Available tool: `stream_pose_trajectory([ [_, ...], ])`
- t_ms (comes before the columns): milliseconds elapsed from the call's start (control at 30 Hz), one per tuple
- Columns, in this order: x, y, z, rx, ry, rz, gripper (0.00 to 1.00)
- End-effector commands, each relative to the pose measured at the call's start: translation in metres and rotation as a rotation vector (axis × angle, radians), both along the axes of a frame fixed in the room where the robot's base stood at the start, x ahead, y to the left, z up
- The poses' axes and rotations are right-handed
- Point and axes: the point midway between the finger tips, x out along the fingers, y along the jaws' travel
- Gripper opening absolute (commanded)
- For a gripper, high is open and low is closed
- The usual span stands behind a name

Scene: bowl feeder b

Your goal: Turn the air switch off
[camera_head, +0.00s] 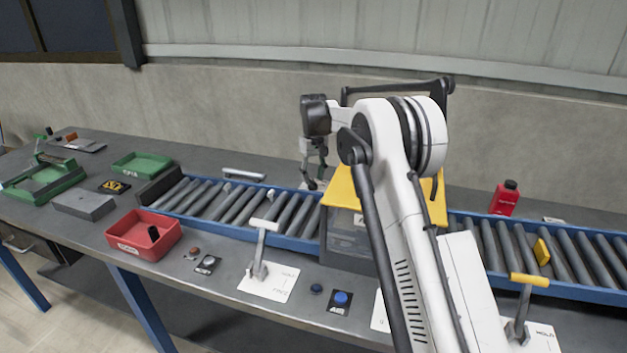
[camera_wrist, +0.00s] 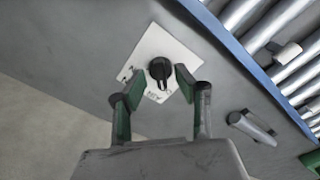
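In the wrist view a black rotary knob (camera_wrist: 160,70) sits on a white plate (camera_wrist: 150,48) with small lettering that I cannot read; it appears to be the air switch. Its narrow grip points roughly toward my gripper. My gripper (camera_wrist: 158,83) is open, with one green-padded fingertip on each side of the knob. I cannot tell whether either pad touches it. In the head view my gripper (camera_head: 312,186) hangs at the far side of the conveyor, and the knob is not discernible there.
The roller conveyor (camera_head: 230,200) runs along the table, with a yellow-topped housing (camera_head: 347,190) beside my arm. A grey handle-like bar (camera_wrist: 250,127) lies right of my gripper in the wrist view. A red bottle (camera_head: 504,198) stands at right. A blue button (camera_head: 341,298) is in front.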

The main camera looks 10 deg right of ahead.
Motion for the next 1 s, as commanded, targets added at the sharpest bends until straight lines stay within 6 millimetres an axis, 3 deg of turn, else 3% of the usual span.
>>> stream_pose_trajectory([
  [300,0.000,0.000,0.062,0.000,0.000,0.000,0.30],
  [500,0.000,0.000,0.092,0.000,0.000,0.000,0.30],
  [700,0.000,0.000,0.104,0.000,0.000,0.000,0.30],
  [1000,0.000,0.000,0.105,0.000,0.000,0.000,0.30],
])
